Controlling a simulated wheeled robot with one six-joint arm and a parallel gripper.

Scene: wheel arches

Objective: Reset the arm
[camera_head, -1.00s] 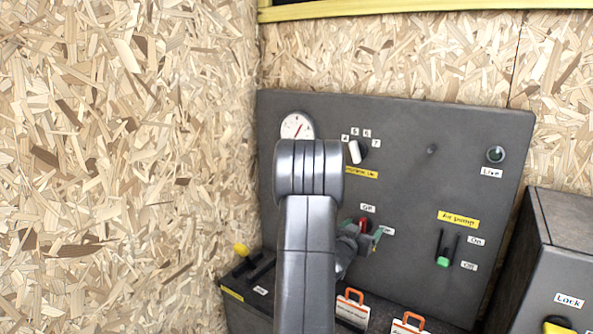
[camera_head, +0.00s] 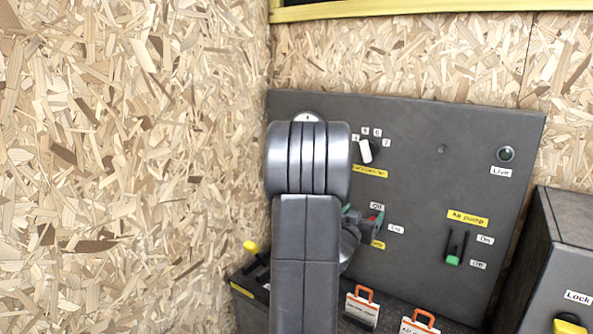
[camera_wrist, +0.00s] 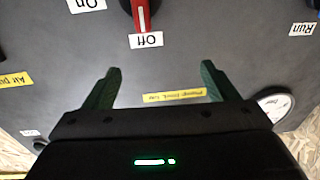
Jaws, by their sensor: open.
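My gripper (camera_wrist: 160,86) is open in the wrist view, with its two green fingers apart and nothing between them. It faces a dark grey control panel. A red knob (camera_wrist: 142,14) with an "Off" label lies just beyond the fingers at the top of that view. In the head view my arm stands in front of the panel (camera_head: 420,190). My gripper (camera_head: 362,218) shows only partly there, to the right of the arm and close to the panel. A red part shows beside its fingers. The arm hides much of the panel's left side.
The panel holds a white rotary switch (camera_head: 365,151), a green-tipped "Air pump" slider (camera_head: 453,260) and a "Live" lamp (camera_head: 505,154). A yellow-knobbed lever (camera_head: 251,247) and orange-handled tags (camera_head: 363,293) sit below. A dark box (camera_head: 560,250) stands at right. A chipboard wall (camera_head: 120,160) is at left.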

